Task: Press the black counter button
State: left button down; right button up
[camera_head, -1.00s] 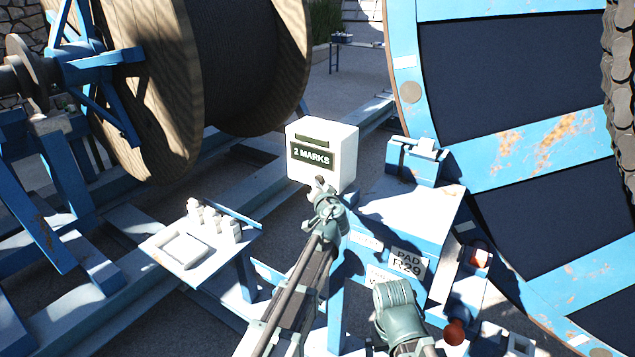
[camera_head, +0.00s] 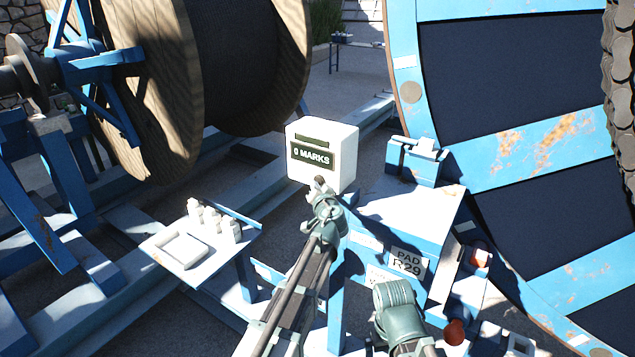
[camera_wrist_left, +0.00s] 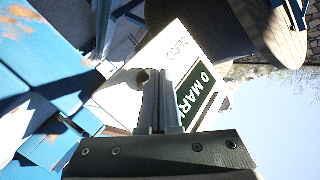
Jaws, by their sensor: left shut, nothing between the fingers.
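The white counter box (camera_head: 340,150) stands on the blue frame in the middle of the head view, and its display (camera_head: 312,156) reads "0 MARKS". In the left wrist view the box (camera_wrist_left: 120,98) carries the word "ZERO" above a dark round button (camera_wrist_left: 137,78). My left gripper (camera_head: 319,184) is shut and empty, with its tips at the lower front of the box. In the wrist view its fingertips (camera_wrist_left: 160,76) overlap the button's edge; I cannot tell whether they touch it. The fingers hide part of the box's face.
A white tray (camera_head: 158,246) with small white pieces sits left of my left arm. A blue bench (camera_head: 405,207) with a "PAD R29" label (camera_head: 408,262) stands right of the box.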

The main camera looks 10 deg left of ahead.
pick_arm(q)
jog(key=shift+s+a, duration=0.15)
jog(key=shift+s, duration=0.25)
jog(key=s, duration=0.1)
jog(key=s+a, duration=0.1)
jog(key=s, duration=0.2)
jog(key=shift+s+a, duration=0.35)
jog(key=shift+f, duration=0.1)
dwell(0.5)
jog(key=s+d+f+g+h+b, duration=0.25)
jog(key=s+d+f+g, duration=0.3)
jog(key=s+f, duration=0.6)
jog(key=s+d+f+g+h+b, duration=0.1)
jog(key=s+d+f+g+b, duration=0.4)
jog(key=s+f, duration=0.65)
jog(key=s+d+f+g+h, duration=0.1)
jog(key=s+d+g, duration=0.1)
jog(key=s, duration=0.3)
jog(key=s+d+f+m+g+h, duration=0.1)
jog(key=s+d+f+g, duration=0.1)
jog(key=s+d, duration=0.2)
jog(key=shift+s, duration=1.05)
